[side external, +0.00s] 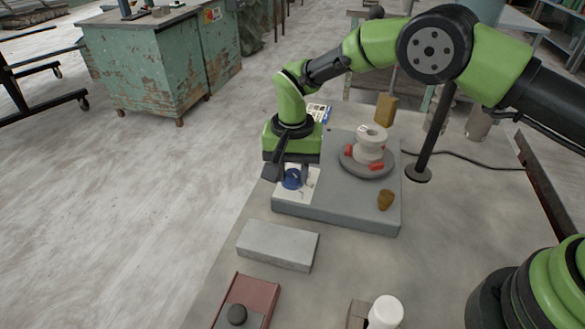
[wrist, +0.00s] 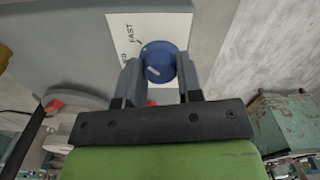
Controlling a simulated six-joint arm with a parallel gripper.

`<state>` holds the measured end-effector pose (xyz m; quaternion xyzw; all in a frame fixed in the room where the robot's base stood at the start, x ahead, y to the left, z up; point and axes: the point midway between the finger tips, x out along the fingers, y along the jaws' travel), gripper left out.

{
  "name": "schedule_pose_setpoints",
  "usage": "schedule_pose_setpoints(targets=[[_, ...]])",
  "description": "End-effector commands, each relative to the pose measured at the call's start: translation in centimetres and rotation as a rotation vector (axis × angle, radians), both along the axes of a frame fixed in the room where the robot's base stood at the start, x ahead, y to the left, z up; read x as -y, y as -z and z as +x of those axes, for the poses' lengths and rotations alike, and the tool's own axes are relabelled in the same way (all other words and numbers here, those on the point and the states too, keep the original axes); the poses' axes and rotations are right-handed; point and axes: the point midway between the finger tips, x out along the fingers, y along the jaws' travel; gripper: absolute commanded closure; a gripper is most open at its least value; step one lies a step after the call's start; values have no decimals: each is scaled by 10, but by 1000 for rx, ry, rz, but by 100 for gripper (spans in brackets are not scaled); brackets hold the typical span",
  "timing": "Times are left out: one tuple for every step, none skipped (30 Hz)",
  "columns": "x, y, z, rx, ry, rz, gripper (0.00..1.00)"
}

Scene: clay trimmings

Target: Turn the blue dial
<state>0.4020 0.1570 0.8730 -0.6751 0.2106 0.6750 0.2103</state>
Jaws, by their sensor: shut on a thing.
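The blue dial (side external: 292,179) sits on a white label plate at the left end of the grey wheel base (side external: 340,208). In the wrist view the dial (wrist: 158,62) shows a pale pointer mark, and the label plate (wrist: 120,35) reads "FAST" beside it. My gripper (wrist: 160,78) is over the dial with one finger on each side, shut on it. In the side view my gripper (side external: 288,174) comes down from above and hides part of the dial and label.
A round wheel head (side external: 348,168) with a pale clay piece (side external: 370,145) and red blocks stands right of the dial. A brown lump (side external: 385,200) lies on the base. A grey block (side external: 278,246), a reddish tray (side external: 262,292) and a white cylinder (side external: 385,312) are in front.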

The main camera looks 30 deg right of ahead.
Motion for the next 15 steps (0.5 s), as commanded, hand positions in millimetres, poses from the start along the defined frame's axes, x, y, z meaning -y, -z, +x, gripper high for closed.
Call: schedule_pose_setpoints(targets=[[0, -1, 1, 2, 2, 1, 90], [0, -1, 1, 2, 2, 1, 90], [0, -1, 1, 3, 2, 2, 60], [0, -1, 1, 2, 2, 1, 53], [0, -1, 1, 2, 2, 1, 46], [0, -1, 1, 2, 2, 1, 41], [0, -1, 1, 2, 1, 1, 41], [0, -1, 0, 2, 1, 1, 41], [0, 0, 0, 1, 1, 2, 41], [0, 0, 0, 1, 1, 1, 41], [0, 0, 0, 1, 1, 1, 41], [0, 0, 0, 1, 1, 1, 41], [0, 0, 0, 1, 1, 1, 41], [0, -1, 0, 1, 1, 1, 41], [0, -3, 0, 2, 0, 1, 41]])
